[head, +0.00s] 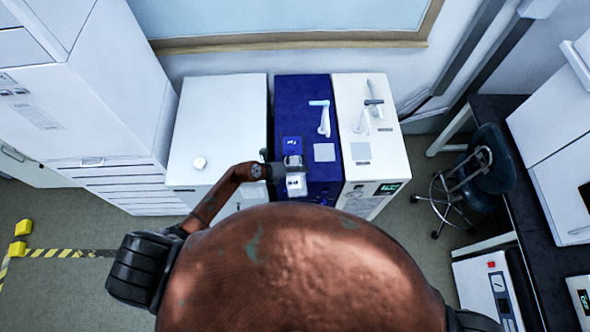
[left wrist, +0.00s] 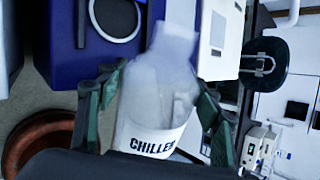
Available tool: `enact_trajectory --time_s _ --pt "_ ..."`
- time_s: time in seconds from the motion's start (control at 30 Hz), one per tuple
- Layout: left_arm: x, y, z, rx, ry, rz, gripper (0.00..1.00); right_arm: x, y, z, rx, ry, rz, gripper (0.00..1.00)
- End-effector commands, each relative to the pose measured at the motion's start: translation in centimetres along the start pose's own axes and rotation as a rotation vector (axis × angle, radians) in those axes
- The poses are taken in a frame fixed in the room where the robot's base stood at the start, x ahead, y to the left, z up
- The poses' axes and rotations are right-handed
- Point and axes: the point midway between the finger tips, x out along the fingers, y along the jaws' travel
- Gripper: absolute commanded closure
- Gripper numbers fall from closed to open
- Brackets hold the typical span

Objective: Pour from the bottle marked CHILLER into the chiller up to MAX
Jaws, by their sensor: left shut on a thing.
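My left gripper (left wrist: 152,112) is shut on the bottle marked CHILLER (left wrist: 150,125), with green-grey fingers on both sides of it. The bottle is whitish and translucent, with black lettering on a white label. In the head view the bottle (head: 296,182) shows small and pale at my left gripper (head: 288,168), over the front part of the blue cabinet (head: 312,92). A white ring (left wrist: 117,18) shows on the blue surface behind the bottle in the left wrist view. I cannot tell which unit is the chiller, nor see a MAX mark. My right gripper is out of view.
White cabinets (head: 222,100) stand on both sides of the blue one, the right one (head: 345,100) carrying white upright fittings (head: 375,90). A dark stool (head: 480,165) and a dark bench (head: 505,115) are at right. Yellow blocks (head: 18,248) lie on the floor at left.

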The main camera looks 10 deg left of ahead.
Motion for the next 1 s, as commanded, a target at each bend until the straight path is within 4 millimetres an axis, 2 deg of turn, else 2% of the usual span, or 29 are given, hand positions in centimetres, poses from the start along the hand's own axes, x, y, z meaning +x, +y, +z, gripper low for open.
enact_trajectory --time_s 1.0 --pt "1.0 0.8 0.1 -0.117 0.132 -0.002 0.93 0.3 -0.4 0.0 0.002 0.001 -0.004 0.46"
